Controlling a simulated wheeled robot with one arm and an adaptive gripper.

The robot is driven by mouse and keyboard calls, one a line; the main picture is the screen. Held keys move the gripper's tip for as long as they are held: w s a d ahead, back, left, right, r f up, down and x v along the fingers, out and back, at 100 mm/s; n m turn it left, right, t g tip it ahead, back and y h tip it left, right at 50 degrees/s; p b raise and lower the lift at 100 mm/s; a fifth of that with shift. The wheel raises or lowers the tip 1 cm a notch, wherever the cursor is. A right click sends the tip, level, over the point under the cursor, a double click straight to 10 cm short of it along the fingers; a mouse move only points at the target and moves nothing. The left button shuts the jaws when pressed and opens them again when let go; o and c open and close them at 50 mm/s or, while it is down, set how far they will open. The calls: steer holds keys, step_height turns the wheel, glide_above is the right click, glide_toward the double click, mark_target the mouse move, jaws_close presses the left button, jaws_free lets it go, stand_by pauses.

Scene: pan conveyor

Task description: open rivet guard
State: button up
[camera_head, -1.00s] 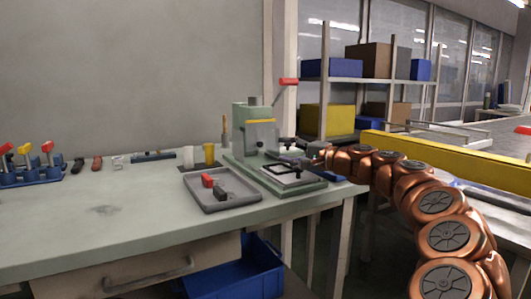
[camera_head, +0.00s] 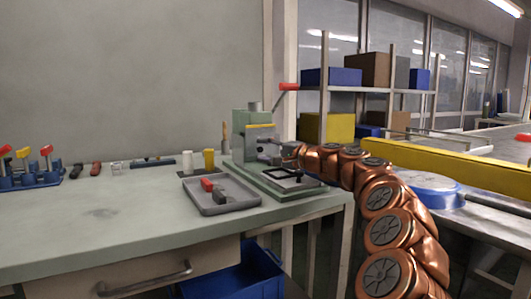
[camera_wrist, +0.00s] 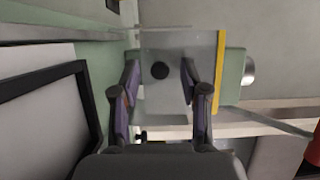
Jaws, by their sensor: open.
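The rivet guard (camera_head: 259,134) is a clear panel with a yellow edge on the front of the green rivet press (camera_head: 240,118). In the wrist view the guard (camera_wrist: 180,75) fills the middle, with its yellow strip to the right and a round black knob (camera_wrist: 159,71) on its face. In the head view my gripper (camera_head: 274,150) is at the front of the guard. I cannot tell whether a finger touches the panel.
A black-framed fixture (camera_head: 292,179) lies on the press base below my gripper. The press lever has a red handle (camera_head: 289,87). A grey tray (camera_head: 240,203) with red and dark pieces sits at the left. A blue round pan (camera_head: 432,185) lies right of my arm.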

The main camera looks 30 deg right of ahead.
steer(key=shift+c, duration=0.2)
jaws_close()
stand_by(0.4)
